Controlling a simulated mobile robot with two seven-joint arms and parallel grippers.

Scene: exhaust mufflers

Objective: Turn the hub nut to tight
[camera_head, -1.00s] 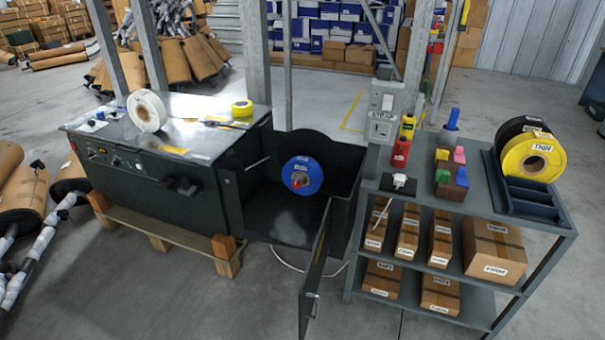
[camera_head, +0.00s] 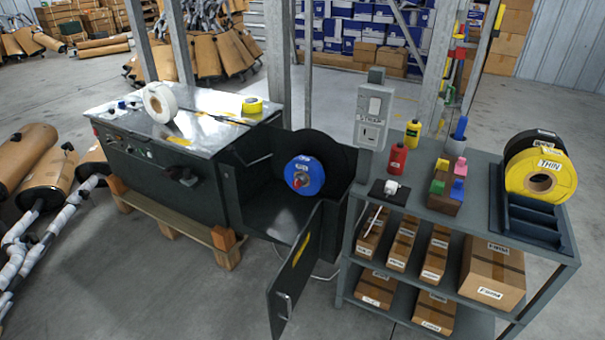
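The hub nut (camera_head: 299,179) is a small red and metallic piece at the centre of a blue round hub (camera_head: 311,170). The hub sits inside the open black compartment (camera_head: 285,210) at the right end of the dark machine. The compartment's door (camera_head: 296,272) stands open toward me, with a yellow strip on its inner side. A black disc shows behind the hub. The nut's setting is too small to read. Neither of my grippers is in view.
The machine (camera_head: 175,185) carries a white roll (camera_head: 160,102) and a yellow tape (camera_head: 252,105) on top. A grey shelf unit (camera_head: 400,208) with boxes, bottles and a yellow reel (camera_head: 552,165) stands at the right. Clear floor lies in front of the machine.

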